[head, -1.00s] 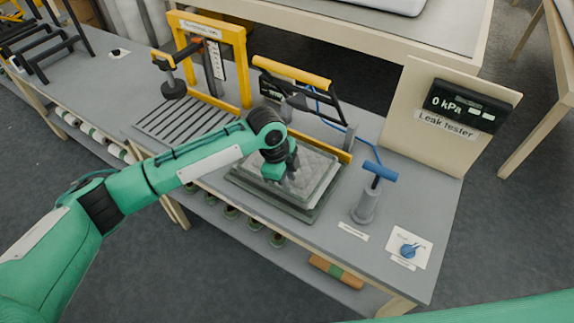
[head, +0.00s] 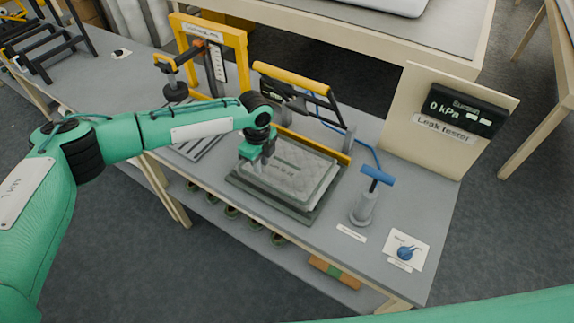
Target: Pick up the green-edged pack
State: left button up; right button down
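A flat, quilted, pale grey pack (head: 297,172) with a clear border lies on a dark grey-green plate (head: 285,204) at the front of the bench, in the middle of the head view. Its edge looks greyish green, but the colour is hard to be sure of. My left gripper (head: 262,160) points down over the pack's left end. The fingers are small and partly hidden by the wrist, so I cannot tell their opening or whether they touch the pack. My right gripper is out of view.
A yellow-handled sealer frame (head: 300,78) stands behind the pack. A blue-handled pump (head: 366,200) stands to its right, before the leak tester (head: 462,108). A yellow gantry (head: 242,55) stands behind my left arm. A brown green-banded item (head: 334,271) lies on the lower shelf.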

aim_at(263, 180)
pick_arm(q)
jog(key=shift+f, duration=0.6)
jog(key=shift+s+f+p, duration=0.1)
jog(key=shift+f+p, duration=0.1)
jog(key=shift+p, duration=0.15)
jog(key=f, duration=0.1)
jog(key=f+p, duration=0.2)
jog(key=f, duration=0.1)
jog(key=shift+s, duration=0.25)
jog(key=shift+f, duration=0.45)
jog(key=shift+c, duration=0.2)
grip_shut()
